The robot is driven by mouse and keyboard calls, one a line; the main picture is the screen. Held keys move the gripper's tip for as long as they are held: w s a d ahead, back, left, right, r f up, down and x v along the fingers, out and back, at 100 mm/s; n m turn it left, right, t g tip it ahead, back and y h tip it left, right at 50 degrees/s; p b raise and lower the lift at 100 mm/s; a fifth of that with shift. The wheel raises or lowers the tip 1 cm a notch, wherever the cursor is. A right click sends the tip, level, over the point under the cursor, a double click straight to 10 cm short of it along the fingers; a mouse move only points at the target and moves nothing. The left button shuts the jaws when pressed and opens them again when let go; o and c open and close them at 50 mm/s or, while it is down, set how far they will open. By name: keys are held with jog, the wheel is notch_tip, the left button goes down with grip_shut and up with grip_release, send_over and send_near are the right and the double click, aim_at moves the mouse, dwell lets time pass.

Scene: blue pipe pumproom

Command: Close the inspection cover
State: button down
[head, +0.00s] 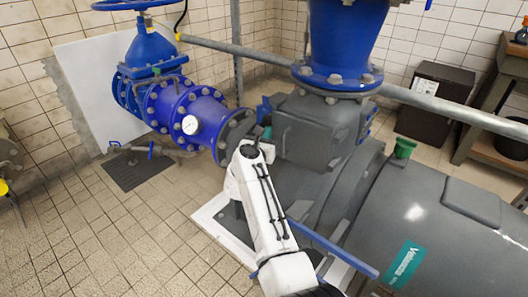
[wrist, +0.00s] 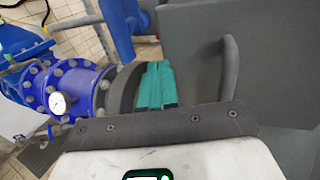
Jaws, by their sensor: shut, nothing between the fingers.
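The inspection cover appears to be the flat dark grey panel (head: 300,138) on the grey pump housing, below the blue vertical pipe. In the wrist view, a large grey panel (wrist: 190,45) fills the middle right, with a curved grey handle (wrist: 230,65) beside it. How far the cover stands open is hard to tell. My gripper (head: 266,134) is just left of the panel in the head view, mostly hidden by my white wrist. Its teal fingers (wrist: 155,70) are together and empty in the wrist view, left of the handle. Contact with the panel cannot be judged.
A blue flanged pipe with a round gauge (head: 190,124) lies left of my gripper. A grey handrail (head: 230,48) crosses behind the pump. The large grey motor (head: 440,220) fills the right. Tiled floor (head: 110,245) is clear at left.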

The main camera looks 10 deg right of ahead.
jog(key=shift+b+x, duration=1)
jog(key=shift+x, duration=0.05)
